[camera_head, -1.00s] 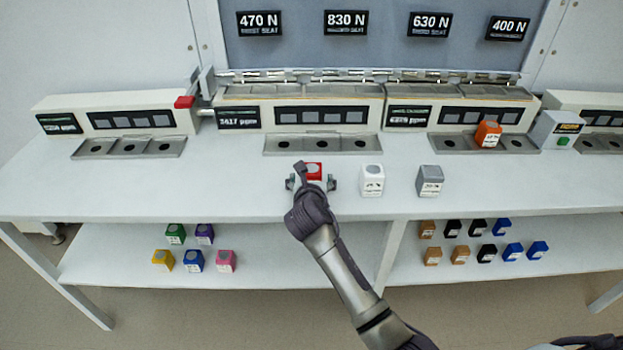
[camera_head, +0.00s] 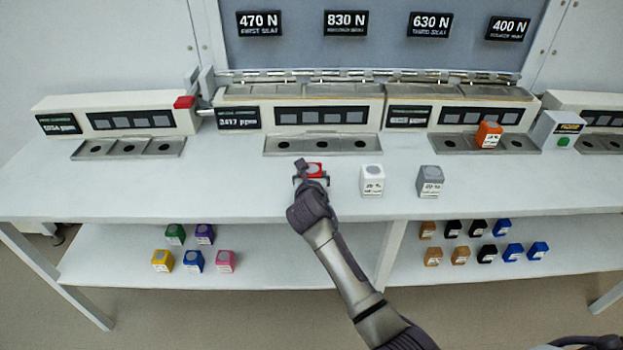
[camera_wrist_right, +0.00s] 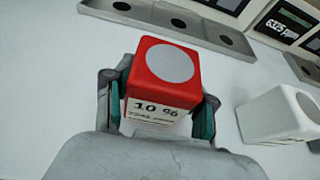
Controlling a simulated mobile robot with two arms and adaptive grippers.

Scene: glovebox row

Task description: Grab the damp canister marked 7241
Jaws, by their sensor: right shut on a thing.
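A red canister (camera_head: 315,170) with a grey round top stands on the white bench, in front of the middle tray. In the right wrist view the red canister (camera_wrist_right: 163,72) has a white label reading "10 %"; the smaller line under it is too blurred to read. My right gripper (camera_head: 311,181) is shut on it, with one finger on each side. In the right wrist view the fingers of my right gripper (camera_wrist_right: 160,110) press its left and right faces. My left gripper is not in view.
A white canister (camera_head: 372,180) and a grey canister (camera_head: 430,181) stand to the right on the bench. An orange canister (camera_head: 488,134) sits in the right tray (camera_head: 460,145). The middle tray (camera_head: 322,145) is empty. Several coloured canisters stand on the lower shelf (camera_head: 110,262).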

